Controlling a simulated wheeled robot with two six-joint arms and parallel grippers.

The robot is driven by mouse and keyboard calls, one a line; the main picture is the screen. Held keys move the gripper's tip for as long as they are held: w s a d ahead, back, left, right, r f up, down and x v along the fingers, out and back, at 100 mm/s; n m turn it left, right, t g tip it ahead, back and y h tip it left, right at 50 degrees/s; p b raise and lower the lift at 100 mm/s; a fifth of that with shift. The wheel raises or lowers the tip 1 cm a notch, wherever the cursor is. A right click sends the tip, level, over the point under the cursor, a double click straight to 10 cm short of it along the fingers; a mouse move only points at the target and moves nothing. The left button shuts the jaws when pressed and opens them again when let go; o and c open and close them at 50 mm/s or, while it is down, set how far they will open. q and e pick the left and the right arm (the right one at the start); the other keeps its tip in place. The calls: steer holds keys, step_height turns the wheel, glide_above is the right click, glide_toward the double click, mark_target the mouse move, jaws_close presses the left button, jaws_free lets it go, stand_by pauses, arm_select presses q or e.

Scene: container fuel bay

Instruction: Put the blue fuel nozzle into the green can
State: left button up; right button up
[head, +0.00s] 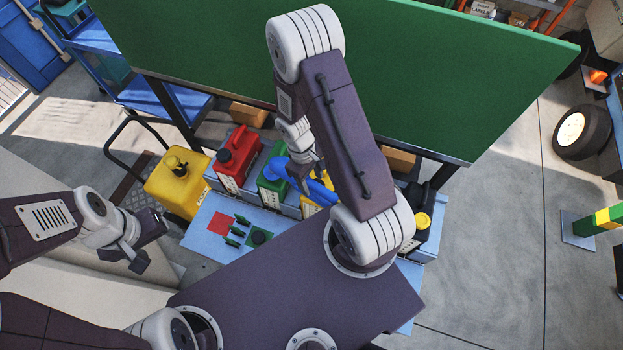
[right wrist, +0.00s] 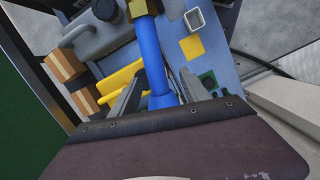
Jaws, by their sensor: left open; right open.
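The blue fuel nozzle (head: 319,190) lies behind my right arm in the head view, its left end at the top of the green can (head: 271,186). Whether that end is inside the can's opening I cannot tell. In the right wrist view the nozzle (right wrist: 151,55) runs upward to a brass-coloured end, its lower part between the two fingers. My right gripper (head: 306,174) is open around the nozzle; its fingers (right wrist: 158,97) stand apart on either side. My left gripper (head: 150,244) is open and empty, at the left, away from the cans.
A yellow can (head: 178,186) and a red can (head: 238,158) stand left of the green can. A black can with a yellow cap (head: 423,220) stands at the right. The blue bench (head: 203,240) carries coloured squares. A green board (head: 450,70) rises behind.

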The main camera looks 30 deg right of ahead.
step_height(320, 180, up, 9)
steer(key=w, duration=0.1)
steer(key=shift+w+a, duration=0.3)
steer(key=shift+a, duration=0.1)
stand_by(0.3)
